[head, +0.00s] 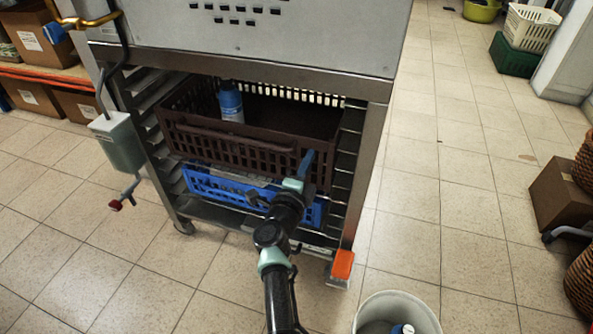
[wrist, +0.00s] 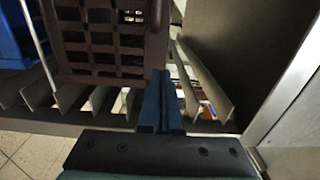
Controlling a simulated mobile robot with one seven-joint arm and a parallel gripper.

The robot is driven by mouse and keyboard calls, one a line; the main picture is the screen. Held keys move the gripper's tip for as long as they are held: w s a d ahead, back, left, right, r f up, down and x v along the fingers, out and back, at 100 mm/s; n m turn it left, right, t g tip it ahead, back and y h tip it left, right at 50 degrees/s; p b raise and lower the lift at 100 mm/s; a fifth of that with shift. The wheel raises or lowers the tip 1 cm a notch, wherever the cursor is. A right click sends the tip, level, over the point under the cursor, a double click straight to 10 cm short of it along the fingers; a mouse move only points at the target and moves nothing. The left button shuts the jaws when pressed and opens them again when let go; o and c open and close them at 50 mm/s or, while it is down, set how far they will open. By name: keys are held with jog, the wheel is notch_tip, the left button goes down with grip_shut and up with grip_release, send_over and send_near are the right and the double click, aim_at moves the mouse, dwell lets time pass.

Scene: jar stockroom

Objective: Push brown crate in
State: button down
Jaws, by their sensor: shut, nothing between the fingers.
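The brown crate (head: 230,150) sits in the upper part of a metal rack on wheels, with a blue bottle (head: 230,102) standing inside it. Its slotted front wall faces me, and in the wrist view the brown crate (wrist: 105,35) fills the upper left. My gripper (head: 307,163) is at the right end of the crate's front. In the wrist view my gripper (wrist: 163,88) has its fingers together and empty, close to the crate's corner. I cannot tell whether they touch it.
A blue crate (head: 215,187) sits on the rails below the brown one. The rack's right post (head: 367,165) stands close to my gripper. An orange pedal (head: 342,265) and a white bucket (head: 397,304) are low at the right.

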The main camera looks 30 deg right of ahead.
jog(key=p+v, duration=0.5)
jog(key=v, duration=0.5)
jog(key=w+a+r+n+t+y, duration=0.2)
jog(key=a+r+n+t+y, duration=0.25)
jog(key=r, duration=0.75)
jog(key=w+a+r+n+t+y, duration=0.15)
jog(key=a+r+n+t, duration=0.45)
jog(key=r, duration=0.6)
jog(key=w+a+r+n+t+y, duration=0.2)
jog(key=w+a+r+n+t, duration=0.3)
jog(key=r, duration=0.8)
jog(key=s+a+r+n+y, duration=0.7)
jog(key=s+a+r+n, duration=0.25)
jog(key=r, duration=0.45)
jog(key=s+a+r+n, duration=0.1)
jog(key=s+r+n, duration=0.1)
jog(key=s+r, duration=0.3)
jog(key=s+r+n, duration=0.1)
jog(key=s+r, duration=0.2)
jog(key=s, duration=0.5)
notch_tip(320, 180, up, 31)
jog(key=w+p, duration=0.1)
jog(key=p, duration=3)
jog(key=shift+f+t+h, duration=0.2)
jog(key=shift+t+h, duration=0.2)
jog(key=shift+t, duration=0.05)
jog(key=shift+w+a, duration=0.1)
jog(key=shift+a, duration=0.05)
